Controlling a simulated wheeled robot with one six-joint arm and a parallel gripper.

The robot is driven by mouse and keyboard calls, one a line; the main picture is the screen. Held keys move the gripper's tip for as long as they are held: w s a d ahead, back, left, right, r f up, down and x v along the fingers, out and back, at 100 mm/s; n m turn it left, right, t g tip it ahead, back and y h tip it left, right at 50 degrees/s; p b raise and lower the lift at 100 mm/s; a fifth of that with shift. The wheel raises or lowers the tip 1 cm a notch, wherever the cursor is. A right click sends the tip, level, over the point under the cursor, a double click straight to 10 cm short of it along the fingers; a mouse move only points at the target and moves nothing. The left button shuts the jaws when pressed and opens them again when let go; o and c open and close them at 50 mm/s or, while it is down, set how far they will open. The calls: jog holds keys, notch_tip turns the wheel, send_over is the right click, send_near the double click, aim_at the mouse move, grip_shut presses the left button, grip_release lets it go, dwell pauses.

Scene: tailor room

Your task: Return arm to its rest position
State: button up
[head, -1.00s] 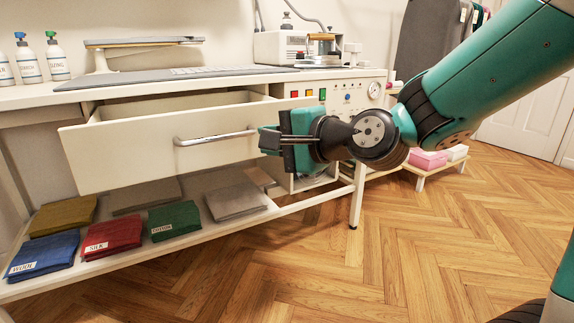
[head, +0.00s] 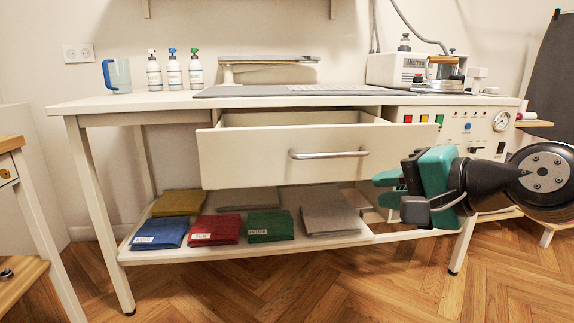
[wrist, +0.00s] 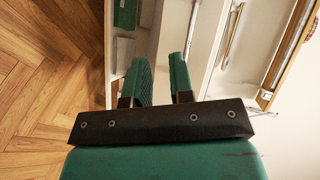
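My gripper (head: 386,190) is at the right of the head view, below and to the right of the open drawer's handle (head: 328,153) and apart from it. In the wrist view, the two green fingers of my gripper (wrist: 160,72) stand apart with nothing between them. My arm is bent, and only its wrist end shows at the right edge of the head view. The white drawer (head: 240,160) is pulled out of the workbench. Its inside is mostly hidden by its front panel.
The white workbench (head: 80,106) carries bottles (head: 153,72), a blue-handled mug (head: 118,75) and a steam machine (head: 410,68). Folded fabrics (head: 160,232) lie on its lower shelf. The wooden floor in front is clear.

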jog(key=s+a+f+n+g+h+p, duration=0.1)
jog(key=s+a+f+n+g+h, duration=0.15)
jog(key=s+n+g, duration=0.5)
jog(key=s+a+f+n+g+h+p, duration=0.1)
jog(key=s+f+n+g+h, duration=0.2)
jog(key=s+n, duration=0.65)
notch_tip(320, 180, up, 36)
jog(key=y+p, duration=0.1)
jog(key=p, duration=3.5)
jog(key=shift+d+m+g+p, duration=0.2)
jog(key=shift+m+g+p, duration=0.15)
jog(key=shift+m+p, duration=0.05)
